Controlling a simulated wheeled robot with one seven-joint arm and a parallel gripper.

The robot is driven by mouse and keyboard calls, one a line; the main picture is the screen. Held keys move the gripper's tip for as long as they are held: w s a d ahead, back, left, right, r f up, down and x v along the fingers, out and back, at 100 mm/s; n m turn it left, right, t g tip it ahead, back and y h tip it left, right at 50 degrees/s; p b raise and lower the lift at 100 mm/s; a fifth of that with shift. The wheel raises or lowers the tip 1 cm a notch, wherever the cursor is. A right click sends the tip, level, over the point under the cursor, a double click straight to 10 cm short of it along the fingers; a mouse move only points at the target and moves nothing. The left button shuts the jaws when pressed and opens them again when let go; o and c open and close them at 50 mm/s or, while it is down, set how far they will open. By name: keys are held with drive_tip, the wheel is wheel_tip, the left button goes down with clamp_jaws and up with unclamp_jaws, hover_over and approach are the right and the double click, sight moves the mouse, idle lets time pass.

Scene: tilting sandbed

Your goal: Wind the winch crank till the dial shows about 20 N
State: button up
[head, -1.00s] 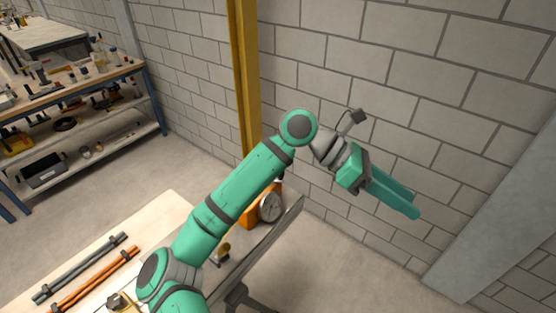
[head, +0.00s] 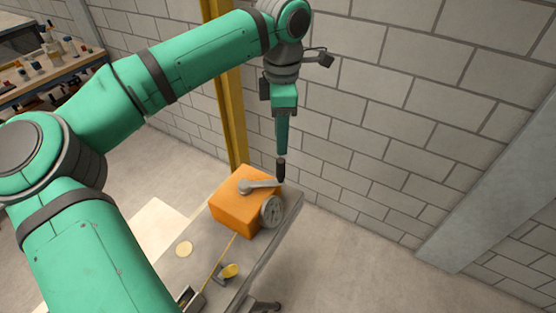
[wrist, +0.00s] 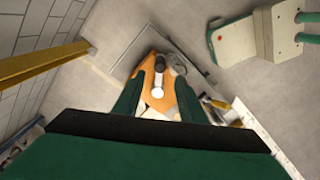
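The orange winch box (head: 236,208) sits on the far end of a grey bench. Its grey crank arm (head: 262,184) lies across the top, pointing right, with an upright black handle (head: 281,170) at its end. The round dial (head: 271,211) is on the box's near right side; its needle is too small to read. My gripper (head: 282,151) points straight down just above the handle. In the wrist view, its two green fingers stand apart with the orange box (wrist: 150,78) showing between them. I cannot tell whether the fingertips touch the handle.
A yellow line runs from the box along the grey bench (head: 190,262), past a small yellow-topped fitting (head: 230,271). A yellow post (head: 225,100) and a block wall (head: 400,130) stand behind. The floor right of the bench is clear.

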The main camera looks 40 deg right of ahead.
sight(282, 160)
wheel_tip(282, 160, down, 10)
idle(0.5)
drive_tip(key=c, duration=0.8)
clamp_jaws()
drive_tip(key=shift+s+d, duration=0.15)
